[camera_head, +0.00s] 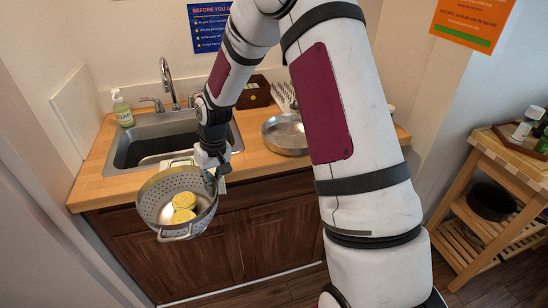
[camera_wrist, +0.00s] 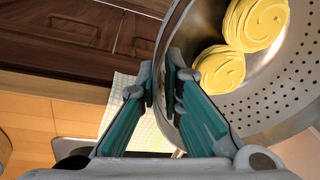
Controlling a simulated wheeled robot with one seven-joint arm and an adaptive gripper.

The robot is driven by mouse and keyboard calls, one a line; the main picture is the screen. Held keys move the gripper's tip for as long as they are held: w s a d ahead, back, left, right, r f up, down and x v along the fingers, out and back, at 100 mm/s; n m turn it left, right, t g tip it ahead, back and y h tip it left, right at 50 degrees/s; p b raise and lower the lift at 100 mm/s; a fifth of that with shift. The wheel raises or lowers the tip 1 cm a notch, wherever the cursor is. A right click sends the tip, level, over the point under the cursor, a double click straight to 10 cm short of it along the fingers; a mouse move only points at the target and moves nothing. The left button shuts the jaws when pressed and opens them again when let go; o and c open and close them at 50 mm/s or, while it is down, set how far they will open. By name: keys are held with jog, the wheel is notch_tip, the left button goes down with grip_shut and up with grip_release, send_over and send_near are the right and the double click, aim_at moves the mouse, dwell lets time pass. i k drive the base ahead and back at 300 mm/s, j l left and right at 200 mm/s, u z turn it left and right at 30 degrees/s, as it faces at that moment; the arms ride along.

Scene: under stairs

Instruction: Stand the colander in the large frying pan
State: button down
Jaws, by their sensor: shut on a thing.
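The grey perforated colander (camera_head: 154,197) hangs from my gripper (camera_head: 214,177) in front of the counter's front edge, tilted so that its inside shows. Two yellow spiral-patterned pieces (camera_head: 184,205) lie in it. In the wrist view my gripper (camera_wrist: 166,85) has its green fingers shut on the colander's rim, and part of the colander (camera_wrist: 285,95) fills the right side, with the yellow pieces (camera_wrist: 235,45) inside. The large frying pan (camera_head: 284,136) sits on the counter to the right of the sink. My arm hides part of its right side.
The sink (camera_head: 160,143) with a tap (camera_head: 168,82) is behind the colander. A soap bottle (camera_head: 122,108) stands at its left. A dark brown box (camera_head: 256,92) and a rack (camera_head: 284,96) stand behind the pan. A wooden cart (camera_head: 500,170) holding a black pot (camera_head: 490,200) is at the right.

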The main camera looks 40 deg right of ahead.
aim_at(293, 137)
jog(key=k+l, duration=0.1)
jog(key=l, duration=0.25)
jog(key=k+l, duration=0.1)
jog(key=l, duration=0.25)
jog(key=k+l, duration=0.15)
jog(key=l, duration=0.2)
jog(key=k+l, duration=0.1)
jog(key=l, duration=0.25)
